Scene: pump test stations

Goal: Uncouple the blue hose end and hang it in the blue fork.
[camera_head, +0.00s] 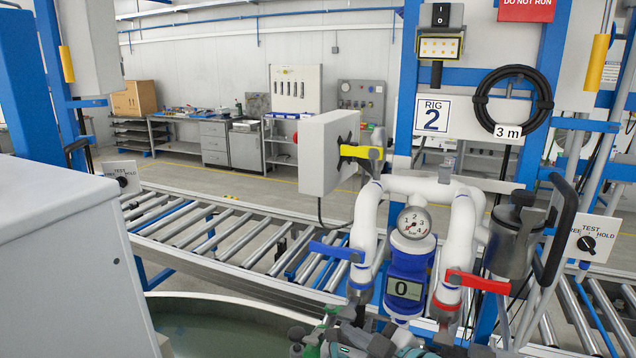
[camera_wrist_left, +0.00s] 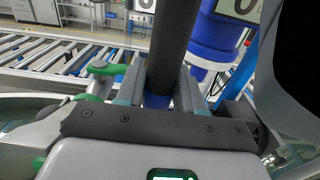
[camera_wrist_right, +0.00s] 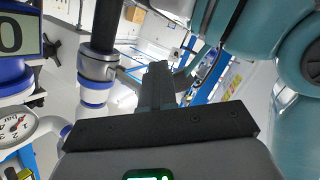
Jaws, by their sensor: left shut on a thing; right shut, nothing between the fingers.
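My left gripper (camera_wrist_left: 158,85) is shut around a black hose (camera_wrist_left: 176,38), with a blue band (camera_wrist_left: 156,101) between its fingers. In the right wrist view, turned upside down, a black hose (camera_wrist_right: 107,25) meets a grey coupling (camera_wrist_right: 97,66) at the blue ring (camera_wrist_right: 95,85) of a white pipe. They look joined. In the head view this pipe (camera_head: 365,225) stands left of the blue meter, with a blue lever (camera_head: 335,250). My right gripper (camera_wrist_right: 155,85) is shut and empty, near the coupling but apart from it. I cannot pick out the blue fork with certainty.
A blue meter (camera_head: 404,288) reads 0 under a gauge (camera_head: 414,222). A red lever (camera_head: 475,282) sticks out to its right. A grey canister (camera_head: 514,240) stands farther right. A roller conveyor (camera_head: 230,235) runs behind. A round tank (camera_head: 220,325) lies at the lower left.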

